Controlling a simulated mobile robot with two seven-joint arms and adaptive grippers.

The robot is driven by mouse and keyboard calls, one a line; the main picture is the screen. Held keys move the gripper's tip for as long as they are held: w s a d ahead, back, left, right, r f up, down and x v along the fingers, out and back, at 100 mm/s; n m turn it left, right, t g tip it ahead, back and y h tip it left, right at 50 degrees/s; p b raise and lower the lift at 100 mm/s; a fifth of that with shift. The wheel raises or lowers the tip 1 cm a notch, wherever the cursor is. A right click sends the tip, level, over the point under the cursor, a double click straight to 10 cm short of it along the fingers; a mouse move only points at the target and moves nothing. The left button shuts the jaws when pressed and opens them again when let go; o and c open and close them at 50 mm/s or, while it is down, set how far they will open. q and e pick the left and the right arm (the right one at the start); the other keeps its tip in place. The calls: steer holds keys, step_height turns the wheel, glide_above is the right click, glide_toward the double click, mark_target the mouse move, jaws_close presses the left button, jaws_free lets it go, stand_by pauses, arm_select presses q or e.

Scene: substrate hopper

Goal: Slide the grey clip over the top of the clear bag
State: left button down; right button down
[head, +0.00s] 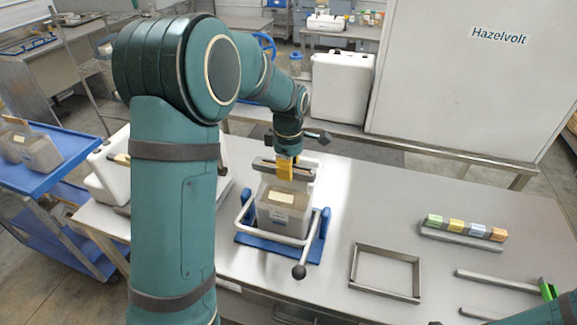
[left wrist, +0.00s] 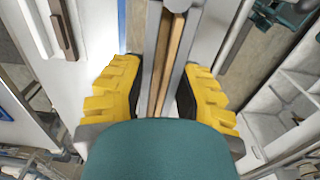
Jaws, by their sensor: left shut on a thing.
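The clear bag (head: 276,215) stands upright with brownish-grey contents and a pale label, in a blue stand (head: 318,248) with a light metal bar around it. My left gripper (head: 287,168) has yellow fingers and is shut on the grey clip (head: 264,165), a long bar lying crosswise at the top of the bag. In the left wrist view the fingers (left wrist: 158,98) flank the clip (left wrist: 157,55), with a brown strip along its middle. I cannot tell how far the clip overlaps the bag's top edge. My right gripper is not in view.
A rectangular metal frame (head: 386,272) lies right of the stand. A rail with several coloured blocks (head: 455,226) lies further right, near loose metal bars (head: 497,281). A black-knobbed lever (head: 299,271) sticks out in front of the stand. Bare table (head: 350,200) lies right of the bag.

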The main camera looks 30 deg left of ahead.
arm_select(q)
jaws_free()
stand_by(0.4)
stand_by(0.5)
step_height(320, 180, up, 5)
steer(key=p, duration=0.4)
steer(key=shift+r+p, duration=0.1)
steer(key=shift+p, duration=0.3)
steer(key=shift+r, duration=0.95)
